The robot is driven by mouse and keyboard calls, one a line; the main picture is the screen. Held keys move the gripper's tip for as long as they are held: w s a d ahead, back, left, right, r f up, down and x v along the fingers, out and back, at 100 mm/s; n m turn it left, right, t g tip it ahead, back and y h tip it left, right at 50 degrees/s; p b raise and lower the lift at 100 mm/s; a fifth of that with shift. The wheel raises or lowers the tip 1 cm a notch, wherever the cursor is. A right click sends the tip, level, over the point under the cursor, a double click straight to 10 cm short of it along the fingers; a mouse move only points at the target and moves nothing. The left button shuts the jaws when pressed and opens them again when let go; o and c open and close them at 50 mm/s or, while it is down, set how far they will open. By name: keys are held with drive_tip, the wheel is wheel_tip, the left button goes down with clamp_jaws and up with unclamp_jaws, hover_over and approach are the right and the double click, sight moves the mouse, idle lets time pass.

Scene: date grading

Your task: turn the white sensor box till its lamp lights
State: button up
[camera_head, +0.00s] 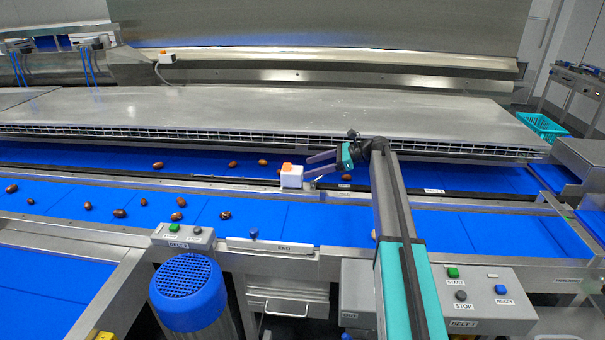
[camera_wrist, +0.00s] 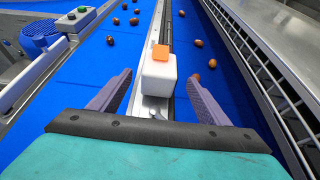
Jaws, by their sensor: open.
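The white sensor box (camera_head: 291,178) sits on the metal rail between the two blue belts, with an orange piece (camera_head: 287,167) on its top. In the wrist view the white box (camera_wrist: 158,76) stands ahead, with its orange top (camera_wrist: 160,52) facing up. My gripper (camera_head: 322,164) is just right of the box in the head view. In the wrist view its fingers (camera_wrist: 157,88) are spread wide, one on each side of the box's near end, apart from it, with nothing between them touching.
Dates lie scattered on both blue belts (camera_head: 262,216). A metal cover (camera_head: 260,108) overhangs the far belt behind my gripper. A blue motor (camera_head: 187,281) and button panels (camera_head: 470,289) stand in front.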

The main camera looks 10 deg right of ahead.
drive_tip(key=shift+b+v, duration=0.5)
drive_tip(key=shift+v, duration=2)
